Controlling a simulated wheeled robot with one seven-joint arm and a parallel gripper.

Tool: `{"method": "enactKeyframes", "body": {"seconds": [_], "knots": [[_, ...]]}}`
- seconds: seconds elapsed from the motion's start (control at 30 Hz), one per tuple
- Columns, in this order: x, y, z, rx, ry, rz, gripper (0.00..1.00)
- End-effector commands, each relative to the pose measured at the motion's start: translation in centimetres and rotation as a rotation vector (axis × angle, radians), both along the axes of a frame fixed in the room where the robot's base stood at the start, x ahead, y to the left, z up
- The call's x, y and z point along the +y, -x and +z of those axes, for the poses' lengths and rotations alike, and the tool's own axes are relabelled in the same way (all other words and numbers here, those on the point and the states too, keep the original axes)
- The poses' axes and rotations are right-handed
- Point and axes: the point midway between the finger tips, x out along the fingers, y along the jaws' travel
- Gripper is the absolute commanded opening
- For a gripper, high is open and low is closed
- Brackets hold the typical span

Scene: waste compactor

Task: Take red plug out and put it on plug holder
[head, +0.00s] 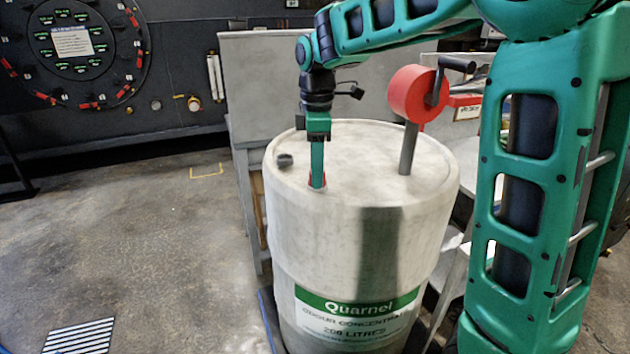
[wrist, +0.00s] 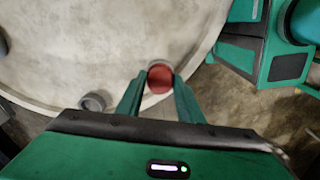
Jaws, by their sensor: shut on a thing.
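The red plug (wrist: 160,79) is round and sits between my gripper's fingertips in the wrist view. In the head view only a bit of red plug (head: 317,185) shows at the drum top, at the fingertips. My gripper (head: 317,182) points straight down at the left part of the drum lid and is shut on the red plug. It also shows in the wrist view (wrist: 160,84). Whether the plug is still seated in the lid is hidden by the fingers. The pale drum (head: 325,235) stands upright with a green Quarnel label. I cannot make out a plug holder for certain.
A dark grey cap (head: 285,160) sits on the lid left of my gripper. A red hand pump (head: 415,94) with a crank rises from the lid's right side on a grey pipe. A grey bench (head: 275,75) stands behind the drum.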

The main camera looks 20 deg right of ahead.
Motion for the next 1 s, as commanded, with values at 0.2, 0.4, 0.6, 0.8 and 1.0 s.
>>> {"method": "enactKeyframes", "body": {"seconds": [0.2,0.4,0.6,0.8,1.0], "knots": [[-0.04,0.00,0.01,0.000,0.000,0.077,0.10],[-0.04,0.00,0.02,0.000,0.000,0.076,0.10],[-0.04,0.02,0.02,0.000,0.000,0.208,0.10],[-0.03,0.05,0.04,0.000,-0.001,0.428,0.10],[-0.02,0.06,0.04,0.000,-0.001,0.526,0.10]]}}
